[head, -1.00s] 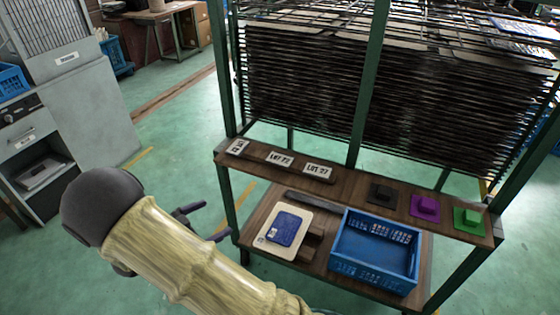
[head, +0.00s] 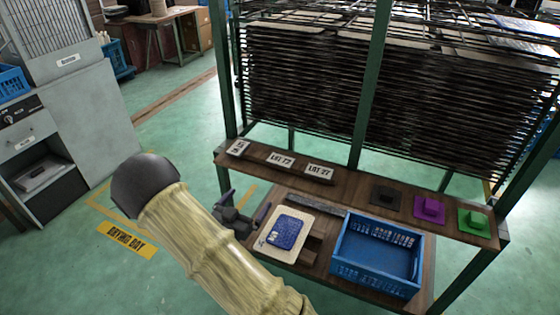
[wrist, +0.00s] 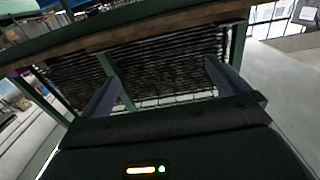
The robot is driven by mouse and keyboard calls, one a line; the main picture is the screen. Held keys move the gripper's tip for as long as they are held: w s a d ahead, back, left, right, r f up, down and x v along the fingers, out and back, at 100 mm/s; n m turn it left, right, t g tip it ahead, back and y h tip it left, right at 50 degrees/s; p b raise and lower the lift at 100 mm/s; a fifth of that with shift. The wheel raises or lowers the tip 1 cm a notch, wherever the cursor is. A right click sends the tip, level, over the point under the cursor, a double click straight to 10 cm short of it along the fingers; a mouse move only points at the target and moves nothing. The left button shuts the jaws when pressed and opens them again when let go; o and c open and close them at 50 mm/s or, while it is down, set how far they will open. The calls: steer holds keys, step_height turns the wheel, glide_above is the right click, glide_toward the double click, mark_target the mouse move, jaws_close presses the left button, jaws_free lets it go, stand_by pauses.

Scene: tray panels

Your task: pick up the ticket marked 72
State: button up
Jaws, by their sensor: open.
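Three small white tickets stand along the left half of the rack's upper wooden shelf. The middle ticket (head: 281,159) seems to read LOT 72. The right ticket (head: 319,171) seems to read LOT 27. The left ticket (head: 238,148) is too small to read surely. My gripper (head: 244,204) is open and empty, in front of and below the shelf's left part, apart from the tickets. In the wrist view, my open gripper (wrist: 160,86) has nothing between its fingers, and no ticket can be made out.
Below are a blue crate (head: 376,283) and a pale board (head: 268,241) with a blue item. A green post (head: 370,85) rises behind the shelf. Open floor lies left.

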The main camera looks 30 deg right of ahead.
glide_toward(277, 165)
steer(key=x, duration=0.2)
steer(key=shift+w+d+p, duration=0.1)
steer(key=shift+w+p, duration=0.35)
steer(key=shift+w, duration=0.15)
steer(key=d, duration=0.1)
steer(key=w+d, duration=0.1)
steer(key=d, duration=0.1)
steer(key=w+d+p, duration=0.1)
steer(key=shift+d+f, duration=0.1)
steer(key=shift+d, duration=0.3)
steer(key=shift+a, duration=0.15)
steer(key=shift+w, duration=0.1)
steer(key=c, duration=0.9)
